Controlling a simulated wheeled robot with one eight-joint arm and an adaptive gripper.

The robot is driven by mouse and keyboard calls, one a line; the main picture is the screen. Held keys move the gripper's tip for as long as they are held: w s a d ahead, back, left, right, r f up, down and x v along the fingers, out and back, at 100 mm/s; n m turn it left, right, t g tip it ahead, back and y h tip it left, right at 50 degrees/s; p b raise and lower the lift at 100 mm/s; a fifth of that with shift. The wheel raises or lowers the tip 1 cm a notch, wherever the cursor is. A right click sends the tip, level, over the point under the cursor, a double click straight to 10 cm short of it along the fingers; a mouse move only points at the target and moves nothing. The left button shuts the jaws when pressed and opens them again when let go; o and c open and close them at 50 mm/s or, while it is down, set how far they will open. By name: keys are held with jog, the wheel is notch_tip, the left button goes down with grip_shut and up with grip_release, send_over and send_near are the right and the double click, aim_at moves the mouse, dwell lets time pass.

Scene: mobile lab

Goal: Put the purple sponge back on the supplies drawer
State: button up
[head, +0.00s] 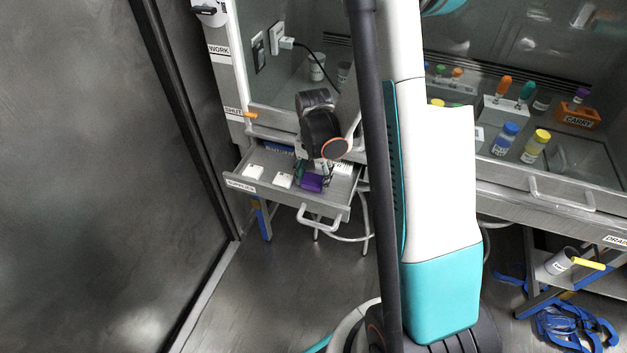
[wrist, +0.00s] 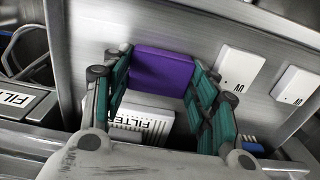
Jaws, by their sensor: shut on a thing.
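The purple sponge (head: 312,182) is inside the open supplies drawer (head: 262,188), toward its right side, in the head view. In the wrist view the purple sponge (wrist: 162,72) sits between the two teal-padded fingers of my gripper (wrist: 158,85), with the metal drawer floor behind it. My gripper also shows in the head view (head: 312,170), pointing down into the drawer. It is shut on the sponge. Whether the sponge's underside touches the drawer floor cannot be told.
White boxes (wrist: 238,68) lie in the drawer beside the sponge. A box marked FILTER (wrist: 140,125) lies close to my fingers. The drawer handle (head: 318,220) sticks out in front. A glass-fronted cabinet (head: 560,150) with bottles stands on the right.

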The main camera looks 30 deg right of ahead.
aim_at(314, 179)
jog(key=shift+f, duration=0.35)
jog(key=shift+r, duration=0.1)
jog(key=shift+c, duration=0.4)
jog(key=o, duration=1)
jog(key=shift+o, duration=0.2)
notch_tip(314, 179, up, 12)
jog(key=p, duration=0.4)
jog(key=shift+p, duration=0.4)
